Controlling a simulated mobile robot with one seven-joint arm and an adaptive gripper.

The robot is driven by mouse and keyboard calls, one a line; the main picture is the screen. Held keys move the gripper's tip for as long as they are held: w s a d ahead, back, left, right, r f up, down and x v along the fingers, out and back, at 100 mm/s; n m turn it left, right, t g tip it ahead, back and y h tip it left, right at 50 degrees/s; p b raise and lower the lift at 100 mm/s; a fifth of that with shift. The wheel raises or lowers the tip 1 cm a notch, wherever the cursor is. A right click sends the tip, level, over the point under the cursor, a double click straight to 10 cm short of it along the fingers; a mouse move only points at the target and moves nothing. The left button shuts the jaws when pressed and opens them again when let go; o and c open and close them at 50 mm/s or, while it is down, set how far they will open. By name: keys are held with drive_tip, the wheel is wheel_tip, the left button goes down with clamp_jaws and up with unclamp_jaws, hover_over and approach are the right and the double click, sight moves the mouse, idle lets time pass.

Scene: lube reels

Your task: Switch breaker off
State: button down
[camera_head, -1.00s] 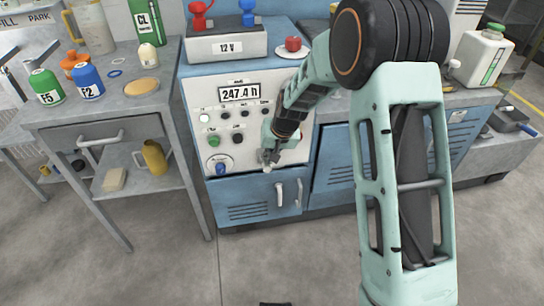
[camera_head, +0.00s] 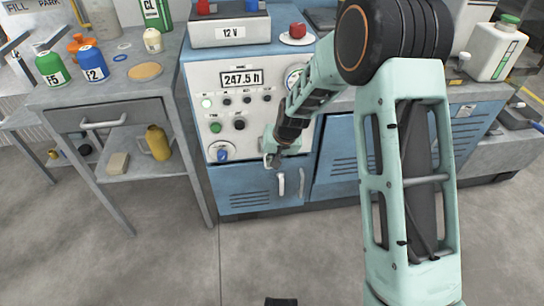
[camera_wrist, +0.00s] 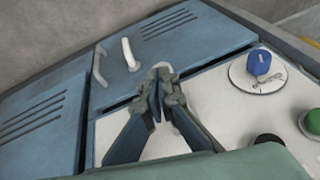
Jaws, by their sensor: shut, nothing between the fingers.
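A blue rotary knob (camera_head: 222,154) sits on a round pale plate at the lower left of the white control panel (camera_head: 235,110). It may be the breaker; its marking is too small to read. In the wrist view the same knob (camera_wrist: 258,62) is at upper right, apart from the fingers. My gripper (camera_head: 277,163) is at the panel's lower right edge, to the right of the knob. In the wrist view my gripper (camera_wrist: 162,76) has its fingertips together and empty, over the border between white panel and blue doors.
Blue cabinet doors with pale handles (camera_head: 281,183) lie just below my gripper. Black and green buttons (camera_head: 216,127) and a 247.5 h display (camera_head: 240,78) are on the panel. A red button (camera_head: 297,31) sits on top. A metal cart (camera_head: 110,100) with bottles stands left.

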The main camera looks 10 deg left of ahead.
drive_tip(key=shift+f, duration=0.3)
drive_tip(key=shift+r, duration=0.1)
drive_tip(key=shift+r+p, duration=0.5)
drive_tip(key=shift+r, duration=0.25)
